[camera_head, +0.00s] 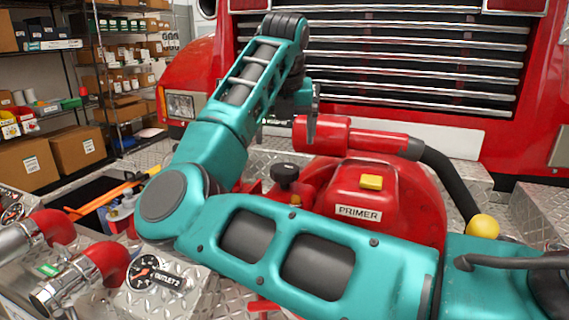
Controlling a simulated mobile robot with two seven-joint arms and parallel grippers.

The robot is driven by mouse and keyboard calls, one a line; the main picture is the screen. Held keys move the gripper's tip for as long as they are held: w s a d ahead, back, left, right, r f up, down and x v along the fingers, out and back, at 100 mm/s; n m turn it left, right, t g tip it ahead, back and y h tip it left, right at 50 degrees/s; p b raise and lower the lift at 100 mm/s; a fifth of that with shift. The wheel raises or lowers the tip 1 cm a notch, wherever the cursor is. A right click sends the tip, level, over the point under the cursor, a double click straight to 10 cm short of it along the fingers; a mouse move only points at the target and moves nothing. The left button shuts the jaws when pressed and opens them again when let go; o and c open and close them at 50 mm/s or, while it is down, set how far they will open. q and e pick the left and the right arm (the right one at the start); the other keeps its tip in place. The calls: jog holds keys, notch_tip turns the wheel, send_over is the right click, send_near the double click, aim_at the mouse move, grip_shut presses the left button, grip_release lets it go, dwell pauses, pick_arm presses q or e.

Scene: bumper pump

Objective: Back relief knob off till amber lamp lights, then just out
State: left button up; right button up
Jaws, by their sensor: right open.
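My right arm crosses the front of the camera_head view, bends at the left and reaches up and over. Its gripper (288,132) points down at the centre, behind the forearm, partly hidden. The gripper is open and appears empty. A black knob (285,172) stands below it, beside the red pump housing (395,205); I cannot tell if this is the relief knob. They look apart. A yellow block (371,182) sits on the housing above a PRIMER label (358,213); I cannot tell if it is the amber lamp. My left gripper is out of view.
A gauge panel marked OUTLET 2 (157,278) and red-ended metal outlets (95,275) stand at the lower left. A black hose (450,180) and a yellow ball (483,226) are at the right.

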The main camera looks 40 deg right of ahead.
aim_at(285, 167)
jog(key=x, duration=0.9)
jog(key=shift+w+d+f, duration=0.1)
jog(key=shift+f, duration=0.3)
jog(key=c, duration=1)
jog(key=shift+d+f+n+t+y+b, duration=0.15)
jog(key=shift+n+t+y+b, duration=0.15)
jog(key=shift+n+b, duration=1.15)
jog(key=shift+n, duration=0.15)
jog(key=shift+r+y, duration=0.2)
jog(key=shift+y, duration=0.1)
